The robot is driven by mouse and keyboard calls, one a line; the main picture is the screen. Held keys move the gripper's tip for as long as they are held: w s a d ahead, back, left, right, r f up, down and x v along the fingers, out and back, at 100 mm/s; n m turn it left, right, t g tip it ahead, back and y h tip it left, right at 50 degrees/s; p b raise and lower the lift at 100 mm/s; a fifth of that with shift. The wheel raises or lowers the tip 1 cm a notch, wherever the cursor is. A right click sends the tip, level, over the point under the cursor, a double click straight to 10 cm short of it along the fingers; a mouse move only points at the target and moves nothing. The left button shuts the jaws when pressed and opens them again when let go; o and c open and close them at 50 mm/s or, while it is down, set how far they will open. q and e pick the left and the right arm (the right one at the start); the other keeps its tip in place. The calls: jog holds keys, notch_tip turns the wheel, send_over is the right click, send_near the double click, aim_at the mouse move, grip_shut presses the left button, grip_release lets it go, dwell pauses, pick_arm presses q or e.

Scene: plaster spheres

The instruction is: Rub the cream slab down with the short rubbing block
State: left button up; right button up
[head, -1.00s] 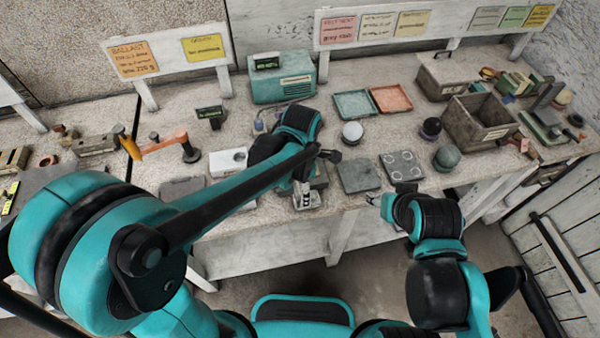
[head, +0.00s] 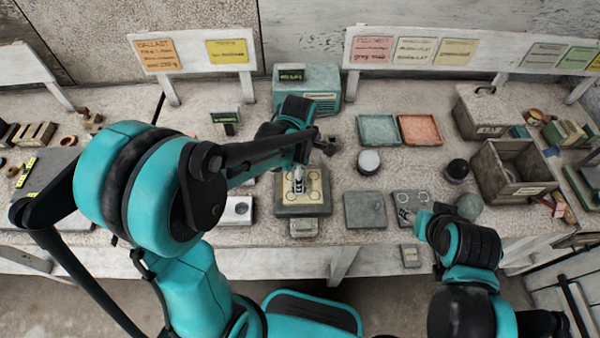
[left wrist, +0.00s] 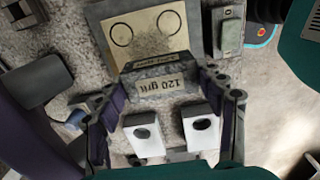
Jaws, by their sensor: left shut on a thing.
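The cream slab (head: 316,190), marked with dark circles, lies on a grey stand (head: 303,210) at the front middle of the bench. It also shows in the left wrist view (left wrist: 150,32).
Behind are a white ball (head: 368,162), green tray (head: 379,130) and orange tray (head: 420,129). A grey bin (head: 512,172) stands at the right.

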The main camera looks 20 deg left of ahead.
pick_arm(q)
jog(key=shift+f+b, duration=1.3)
jog(key=shift+f, duration=0.65)
jog(key=shift+f, duration=0.2)
